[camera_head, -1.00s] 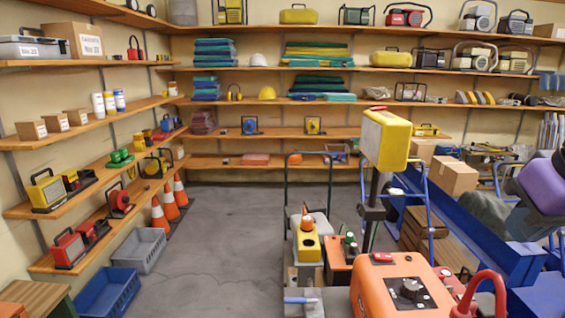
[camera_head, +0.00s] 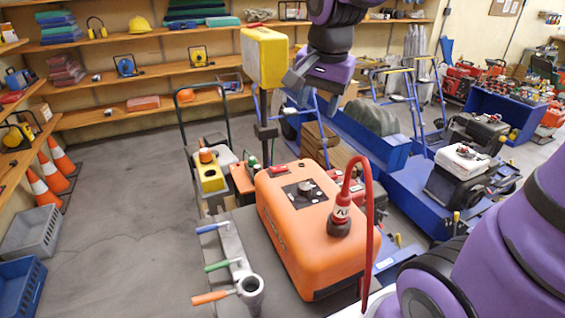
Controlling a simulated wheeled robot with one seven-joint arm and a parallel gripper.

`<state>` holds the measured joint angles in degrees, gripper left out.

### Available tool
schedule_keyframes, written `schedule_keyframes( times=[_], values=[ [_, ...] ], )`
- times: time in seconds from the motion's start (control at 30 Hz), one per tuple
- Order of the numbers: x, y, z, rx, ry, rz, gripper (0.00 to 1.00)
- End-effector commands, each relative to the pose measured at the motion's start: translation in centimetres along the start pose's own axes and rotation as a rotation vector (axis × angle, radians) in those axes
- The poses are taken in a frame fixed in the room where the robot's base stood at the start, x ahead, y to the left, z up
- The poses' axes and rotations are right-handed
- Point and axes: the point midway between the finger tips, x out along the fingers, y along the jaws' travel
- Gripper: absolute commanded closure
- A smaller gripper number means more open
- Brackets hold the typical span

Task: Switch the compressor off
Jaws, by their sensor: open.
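The orange machine (camera_head: 300,245) in the front middle looks like the compressor. Its top has a dark panel with a round grey knob (camera_head: 305,187) and a small red part (camera_head: 278,168) behind it. A red hose (camera_head: 367,230) arches from a red-and-grey coupling (camera_head: 340,218) on its top. The knob's setting is too small to read. My gripper (camera_head: 294,84) is at the top middle, on my purple arm, and appears above and behind the machine, touching nothing that I can see. Its fingers are partly hidden by the wrist, but it is open and looks empty.
A yellow box on a post (camera_head: 264,62) stands close left of my gripper. A pipe with blue, green and orange handles (camera_head: 240,268) lies left of the machine. Blue carts (camera_head: 415,190) stand to the right. Grey floor (camera_head: 120,195) at left is clear.

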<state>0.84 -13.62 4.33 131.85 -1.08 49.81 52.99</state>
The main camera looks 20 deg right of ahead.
Motion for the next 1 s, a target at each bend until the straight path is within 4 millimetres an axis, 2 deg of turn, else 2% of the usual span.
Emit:
schedule_keyframes(
  times=[0.1,0.3,0.5,0.83,1.0],
  values=[
    [2.7,-2.4,-1.3,0.160,-0.035,0.044,0.47],
    [7.5,-5.7,-2.9,0.433,-0.073,0.116,0.47],
    [11.4,-7.8,-3.8,0.637,-0.091,0.174,0.47],
    [13.9,-8.3,-3.9,0.718,-0.095,0.197,0.47],
    [16.6,-7.9,-3.4,0.715,-0.096,0.198,0.47]
  ],
)
